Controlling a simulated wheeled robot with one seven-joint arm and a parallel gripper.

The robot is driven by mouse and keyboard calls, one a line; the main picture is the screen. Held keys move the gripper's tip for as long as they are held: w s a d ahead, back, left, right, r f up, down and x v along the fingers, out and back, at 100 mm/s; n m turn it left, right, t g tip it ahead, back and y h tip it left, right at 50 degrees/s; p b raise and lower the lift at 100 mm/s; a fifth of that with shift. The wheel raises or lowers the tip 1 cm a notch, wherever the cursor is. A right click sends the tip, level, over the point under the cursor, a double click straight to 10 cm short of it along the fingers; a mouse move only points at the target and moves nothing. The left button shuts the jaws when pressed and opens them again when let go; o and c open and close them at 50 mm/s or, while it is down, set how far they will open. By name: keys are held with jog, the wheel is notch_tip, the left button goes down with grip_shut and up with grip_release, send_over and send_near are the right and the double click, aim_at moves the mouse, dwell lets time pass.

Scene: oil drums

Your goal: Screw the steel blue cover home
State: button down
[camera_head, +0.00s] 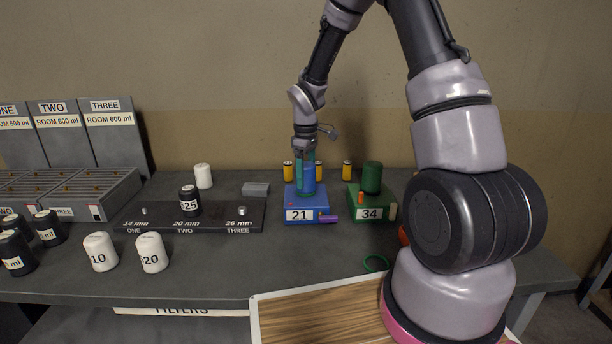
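A steel blue cylindrical cover (309,181) stands upright on the blue block marked 21 (291,203), near the middle of the bench. My gripper (305,172) points straight down over it, with teal fingers. One finger runs down the cover's left side; the other is mostly hidden behind or beside the cover. From this distance I cannot tell whether the fingers press on the cover. The joint between cover and block is too small to read.
A green block marked 34 (371,213) with a dark green cylinder (372,177) stands close on the right. Several yellow cylinders stand behind. A green ring (375,263) lies in front.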

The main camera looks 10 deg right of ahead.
jog(key=m, duration=0.5)
jog(key=shift+m, duration=0.7)
jog(key=m, duration=0.4)
jog(key=shift+w+d+m, duration=0.1)
jog(key=shift+m, duration=0.2)
grip_release()
jog(key=shift+r, duration=0.1)
